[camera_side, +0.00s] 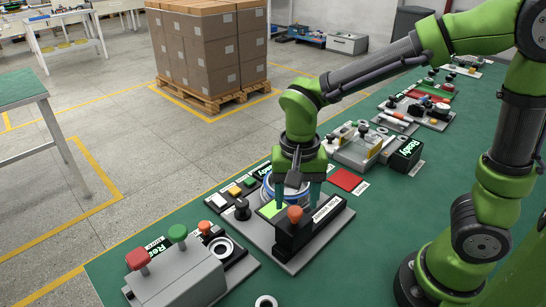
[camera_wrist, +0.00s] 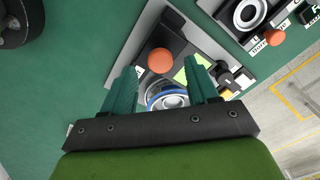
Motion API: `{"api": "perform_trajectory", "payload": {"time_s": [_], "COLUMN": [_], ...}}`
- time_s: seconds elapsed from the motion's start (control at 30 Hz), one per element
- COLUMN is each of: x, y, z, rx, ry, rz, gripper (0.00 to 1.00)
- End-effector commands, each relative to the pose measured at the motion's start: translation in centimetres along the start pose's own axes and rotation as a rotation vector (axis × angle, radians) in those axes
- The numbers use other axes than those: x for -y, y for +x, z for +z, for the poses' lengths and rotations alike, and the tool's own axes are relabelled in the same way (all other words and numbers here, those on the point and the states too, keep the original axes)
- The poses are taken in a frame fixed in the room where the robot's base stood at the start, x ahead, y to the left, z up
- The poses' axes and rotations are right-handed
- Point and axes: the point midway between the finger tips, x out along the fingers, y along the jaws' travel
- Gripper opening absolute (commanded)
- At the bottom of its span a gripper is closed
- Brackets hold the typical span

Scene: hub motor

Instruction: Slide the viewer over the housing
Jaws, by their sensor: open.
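A black block with an orange knob (camera_side: 295,214), which I take to be the viewer, stands on a grey base plate (camera_side: 262,235). The knob also shows in the wrist view (camera_wrist: 160,61). A round part with a blue ring, which I take to be the housing (camera_wrist: 168,99), sits behind the block, partly hidden by my gripper in the side view. My gripper (camera_wrist: 163,88) is open and points down over this station. In the wrist view its teal fingers stand apart on either side of the round part, with the knob beyond them. I cannot tell whether they touch anything.
A grey box with red and green knobs (camera_side: 176,276) stands at the front left. A black knob (camera_side: 242,209) is left of the station. A red pad (camera_side: 345,179) and a grey fixture (camera_side: 358,150) lie behind it. The green table (camera_side: 350,265) is clear at the front right.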

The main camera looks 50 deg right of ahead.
Motion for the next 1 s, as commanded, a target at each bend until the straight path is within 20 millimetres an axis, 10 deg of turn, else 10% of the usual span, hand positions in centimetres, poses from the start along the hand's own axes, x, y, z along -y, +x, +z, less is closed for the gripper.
{"api": "perform_trajectory", "payload": {"time_s": [0.53, 1.0], "x": [0.0, 0.0], "y": [2.6, 2.5], "z": [0.0, 0.0], "rx": [0.0, 0.0], "ry": [0.0, 0.0], "rz": [0.0, -0.001], "gripper": [0.59, 0.0]}}
